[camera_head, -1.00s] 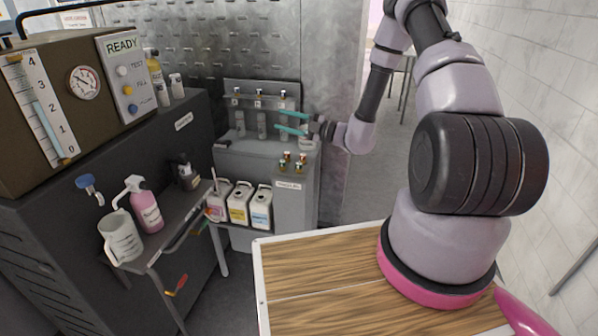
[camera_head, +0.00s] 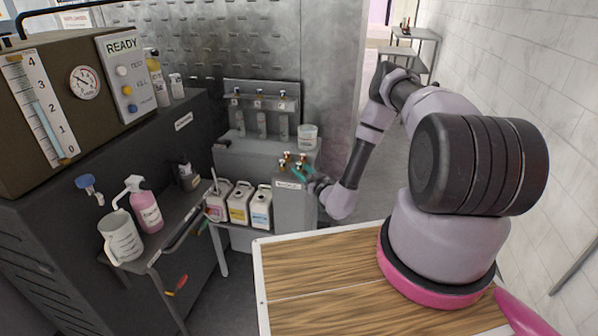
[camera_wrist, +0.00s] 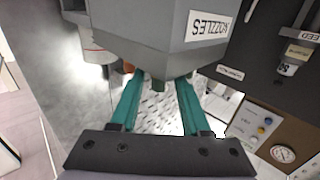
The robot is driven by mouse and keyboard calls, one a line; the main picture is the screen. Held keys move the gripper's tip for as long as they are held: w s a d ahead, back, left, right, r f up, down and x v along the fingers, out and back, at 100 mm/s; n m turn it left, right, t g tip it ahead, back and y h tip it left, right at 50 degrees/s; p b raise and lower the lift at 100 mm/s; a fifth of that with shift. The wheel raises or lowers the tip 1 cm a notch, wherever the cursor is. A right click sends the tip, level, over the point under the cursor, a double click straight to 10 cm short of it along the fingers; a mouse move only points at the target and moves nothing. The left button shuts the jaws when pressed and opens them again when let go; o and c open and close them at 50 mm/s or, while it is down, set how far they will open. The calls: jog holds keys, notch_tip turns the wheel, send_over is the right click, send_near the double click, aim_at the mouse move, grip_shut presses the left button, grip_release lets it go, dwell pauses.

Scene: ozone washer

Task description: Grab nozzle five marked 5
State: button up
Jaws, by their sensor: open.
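Several small nozzles with brass or orange tops (camera_head: 287,155) stand on top of the grey nozzle stand (camera_head: 293,205) in the head view. No number is readable on any of them, so I cannot tell which is nozzle five. My gripper (camera_head: 303,174) is open beside the right front of the cluster. In the wrist view, which is upside down, the two teal fingers (camera_wrist: 161,100) are apart. A dark green nozzle part (camera_wrist: 158,86) shows between them, close to the stand's edge (camera_wrist: 183,45) with its NOZZLES label. An orange part (camera_wrist: 128,68) is partly hidden beside it.
A rack with several grey cylinders (camera_head: 262,123) stands behind the stand, with a clear beaker (camera_head: 307,137) at its right. Three jugs (camera_head: 238,203) sit to the left of the stand. A wooden tabletop (camera_head: 330,275) lies in front.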

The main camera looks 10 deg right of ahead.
jog(key=shift+x, duration=2.75)
jog(key=shift+r, duration=0.2)
grip_shut()
